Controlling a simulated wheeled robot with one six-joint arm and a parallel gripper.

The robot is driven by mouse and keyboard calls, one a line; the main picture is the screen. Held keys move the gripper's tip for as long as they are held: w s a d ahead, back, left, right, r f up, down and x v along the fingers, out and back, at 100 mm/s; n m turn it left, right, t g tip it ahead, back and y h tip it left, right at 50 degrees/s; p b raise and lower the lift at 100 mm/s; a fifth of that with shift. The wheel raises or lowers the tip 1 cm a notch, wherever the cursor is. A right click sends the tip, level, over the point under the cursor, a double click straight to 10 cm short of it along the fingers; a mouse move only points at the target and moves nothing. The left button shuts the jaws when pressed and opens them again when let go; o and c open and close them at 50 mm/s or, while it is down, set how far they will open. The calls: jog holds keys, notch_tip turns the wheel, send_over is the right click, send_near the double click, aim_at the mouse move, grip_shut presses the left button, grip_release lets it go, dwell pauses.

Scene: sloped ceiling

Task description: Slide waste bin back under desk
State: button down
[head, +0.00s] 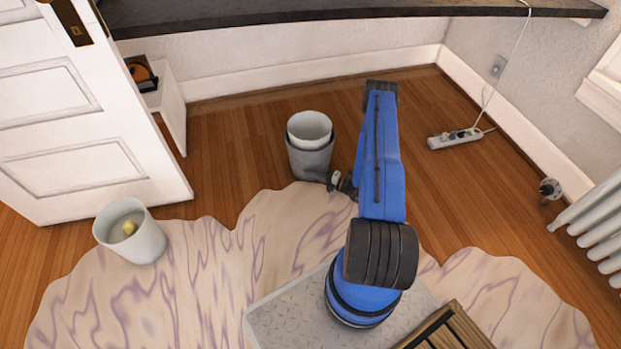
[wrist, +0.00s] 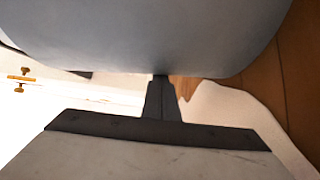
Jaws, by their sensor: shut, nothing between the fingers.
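A grey waste bin (head: 309,160) with a white inner rim stands upright on the wood floor by the rug's edge, in front of the desk (head: 350,14). My gripper (head: 331,181) is shut and empty, low at the bin's right front side. In the wrist view the bin's smooth grey wall (wrist: 150,35) fills the top, and my closed fingers (wrist: 160,90) point at its lower part. They look very close to or touching it; I cannot tell which. A second, white bin (head: 140,240) with a yellow item inside stands at the left on the rug.
A white door (head: 75,120) stands open at the left, beside a small white shelf unit (head: 172,105). A power strip (head: 455,138) with a cable lies on the floor at right, near a radiator (head: 595,225). The floor behind the grey bin is clear to the wall.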

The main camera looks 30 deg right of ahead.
dwell(0.3)
jog(key=w+d, duration=0.5)
jog(key=w, duration=0.1)
jog(key=w+d, duration=0.5)
jog(key=shift+w+d, duration=0.4)
jog(key=shift+s+a, duration=0.1)
